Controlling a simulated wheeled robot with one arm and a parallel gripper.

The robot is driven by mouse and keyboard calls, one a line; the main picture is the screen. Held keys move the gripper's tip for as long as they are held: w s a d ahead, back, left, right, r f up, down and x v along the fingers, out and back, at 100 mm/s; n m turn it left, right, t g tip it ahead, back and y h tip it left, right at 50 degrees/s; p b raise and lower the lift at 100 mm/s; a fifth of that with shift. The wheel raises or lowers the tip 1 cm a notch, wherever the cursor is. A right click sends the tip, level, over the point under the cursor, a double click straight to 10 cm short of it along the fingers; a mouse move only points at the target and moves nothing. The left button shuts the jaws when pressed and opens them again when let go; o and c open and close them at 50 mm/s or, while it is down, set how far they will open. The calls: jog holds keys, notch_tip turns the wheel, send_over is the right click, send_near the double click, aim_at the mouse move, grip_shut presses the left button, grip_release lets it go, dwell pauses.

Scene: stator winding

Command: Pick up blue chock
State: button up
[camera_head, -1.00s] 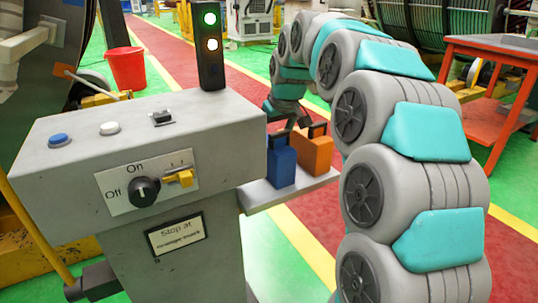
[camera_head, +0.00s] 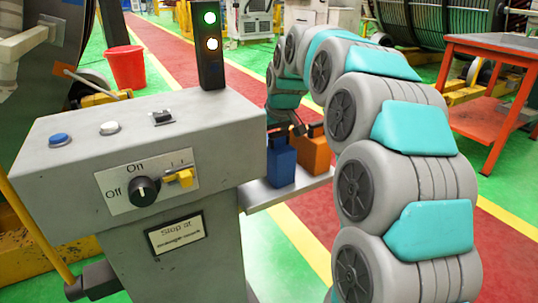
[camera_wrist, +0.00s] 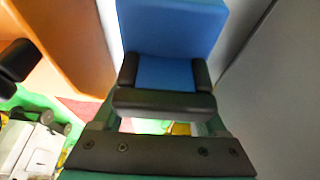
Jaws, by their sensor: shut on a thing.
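The blue chock (camera_head: 282,163) is a blue block standing on the small grey shelf (camera_head: 258,197) beside the control box. In the head view my gripper (camera_head: 289,127) is at the top of the blue chock, small and partly hidden by the arm. I see no clear gap between the chock and the shelf.
An orange chock (camera_head: 315,155) with a black handle stands close to the right of the blue one. The grey control box (camera_head: 75,165) with a lit signal light (camera_head: 210,45) is at the left. A red table (camera_head: 500,50) stands at the right.

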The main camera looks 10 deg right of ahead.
grip_shut()
jog(key=shift+r, duration=0.15)
notch_tip(320, 180, up, 10)
jog(key=shift+f, duration=0.15)
dwell(0.4)
